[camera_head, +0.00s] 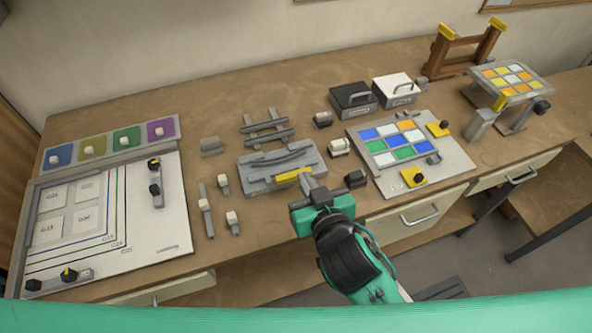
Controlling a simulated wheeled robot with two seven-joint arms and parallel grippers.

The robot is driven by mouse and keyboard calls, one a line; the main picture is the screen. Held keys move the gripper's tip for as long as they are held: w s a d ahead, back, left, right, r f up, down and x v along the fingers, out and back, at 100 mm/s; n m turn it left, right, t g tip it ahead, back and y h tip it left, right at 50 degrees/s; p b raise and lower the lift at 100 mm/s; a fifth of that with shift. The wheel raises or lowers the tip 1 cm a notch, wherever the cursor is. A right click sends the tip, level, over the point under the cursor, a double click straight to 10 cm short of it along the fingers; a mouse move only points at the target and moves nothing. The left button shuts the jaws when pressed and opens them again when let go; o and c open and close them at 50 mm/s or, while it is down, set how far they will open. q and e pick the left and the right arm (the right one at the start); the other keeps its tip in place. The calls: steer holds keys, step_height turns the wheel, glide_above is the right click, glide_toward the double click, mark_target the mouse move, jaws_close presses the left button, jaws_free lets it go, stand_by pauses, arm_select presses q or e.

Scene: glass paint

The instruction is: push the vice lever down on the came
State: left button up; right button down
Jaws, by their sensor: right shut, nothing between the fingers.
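The vice (255,178) is a grey block on the workbench, near the middle. A dark grey bar, seemingly the came (284,157), lies along its top. A bar with a yellow grip, seemingly the vice lever (290,176), lies at the vice's front edge. My right gripper (309,184) is shut and empty, with its fingertips at the right end of the yellow grip. I cannot tell whether they touch it. The lever looks low and roughly level, but the gripper hides part of its right end. My left gripper is not in view.
Several small grey and white tools (223,184) stand left of the vice. Loose grey bars (266,135) lie behind it. A board of coloured glass tiles (455,157) is to the right, with a black box (352,100) behind. A white pattern board (170,222) lies at left.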

steer(key=p, duration=0.3)
glide_above(295, 175)
steer(key=shift+w+a+f, duration=0.1)
steer(key=shift+w+f, duration=0.15)
steer(key=shift+f, duration=0.25)
steer(key=shift+w+a+f, duration=0.1)
steer(key=shift+w+f, duration=0.1)
steer(key=shift+f, duration=0.25)
steer(key=f, duration=0.1)
steer(key=s+f+p, duration=0.1)
steer(key=f, duration=0.1)
steer(key=shift+d, duration=0.2)
steer(key=shift+s+d+f+p, duration=0.1)
steer(key=shift+s+f+p, duration=0.2)
steer(key=shift+f, duration=0.15)
